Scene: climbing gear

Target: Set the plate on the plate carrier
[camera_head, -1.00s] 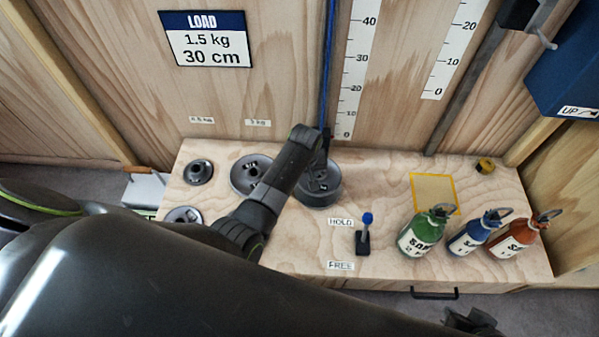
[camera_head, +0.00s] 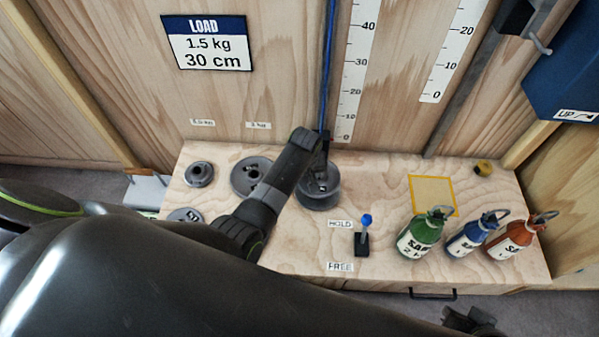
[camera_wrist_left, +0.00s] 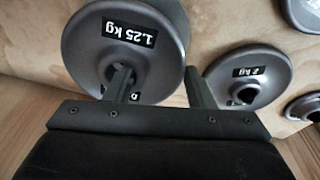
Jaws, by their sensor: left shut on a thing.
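The grey plate marked 1.25 kg (camera_wrist_left: 128,40) fills the upper left of the left wrist view. It also shows in the head view as a thick round disc (camera_head: 322,198), below the blue cord at the back of the bench. My left gripper (camera_head: 318,172) reaches over it from the left and is shut on it. In the wrist view one finger lies over the plate's face and the other beside its rim. The plate carrier cannot be told apart under the plate and gripper. My right gripper (camera_head: 470,322) shows only as a dark piece at the lower right.
A 2 kg plate (camera_wrist_left: 250,75) sits beside the held plate; it also shows in the head view (camera_head: 241,180). Smaller plates (camera_head: 199,174) lie further left. A blue-knobbed lever (camera_head: 364,232), several bottles (camera_head: 421,235) and a yellow-framed square (camera_head: 432,192) are to the right.

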